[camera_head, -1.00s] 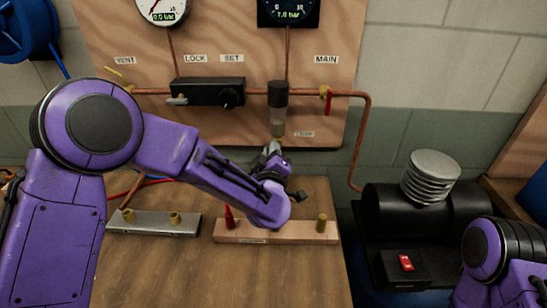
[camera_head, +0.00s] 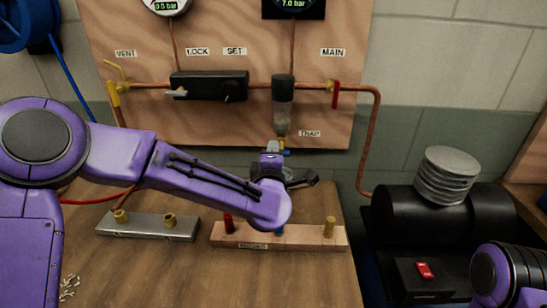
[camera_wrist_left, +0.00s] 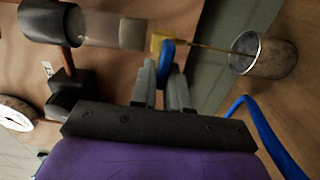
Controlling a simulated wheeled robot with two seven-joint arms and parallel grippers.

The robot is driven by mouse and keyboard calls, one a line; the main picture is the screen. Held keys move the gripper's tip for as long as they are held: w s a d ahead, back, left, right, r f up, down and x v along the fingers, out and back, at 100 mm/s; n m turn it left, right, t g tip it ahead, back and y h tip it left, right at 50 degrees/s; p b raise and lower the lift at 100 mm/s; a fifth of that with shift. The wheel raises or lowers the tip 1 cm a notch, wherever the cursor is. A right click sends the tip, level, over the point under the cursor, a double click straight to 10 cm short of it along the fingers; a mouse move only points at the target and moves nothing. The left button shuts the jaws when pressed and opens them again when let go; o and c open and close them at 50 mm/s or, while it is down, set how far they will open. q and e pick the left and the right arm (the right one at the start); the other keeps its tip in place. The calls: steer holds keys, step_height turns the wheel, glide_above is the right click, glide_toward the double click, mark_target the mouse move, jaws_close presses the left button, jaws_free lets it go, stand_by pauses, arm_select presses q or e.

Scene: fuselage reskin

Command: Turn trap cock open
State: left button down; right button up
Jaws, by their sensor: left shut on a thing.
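The trap (camera_head: 283,108) is a clear bowl under a black cap, hanging from the copper pipe above the "TRAP" label. In the left wrist view its bowl (camera_wrist_left: 98,28) lies sideways, with the brass trap cock (camera_wrist_left: 158,40) at its lower end. The cock's blue handle (camera_wrist_left: 167,57) lies between the fingers of my left gripper (camera_wrist_left: 165,80), which is shut on it. In the head view my left gripper (camera_head: 276,150) is just below the trap, and the fingers are small and partly hidden. A thin yellowish line runs from the cock to a metal cup (camera_wrist_left: 268,55).
The panel carries the vent valve (camera_head: 114,88), a black lock/set unit (camera_head: 209,86) and the red-handled main valve (camera_head: 335,94). A wooden block with pegs (camera_head: 300,238) and a metal bar (camera_head: 147,227) lie on the bench. A black compressor (camera_head: 440,200) with a red switch stands right.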

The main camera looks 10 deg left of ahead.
stand_by(0.3)
arm_select(q)
steer(key=c, duration=1.2)
jaws_free()
steer(key=s+d+b, duration=0.2)
steer(key=s, duration=0.8)
steer(key=shift+s, duration=0.2)
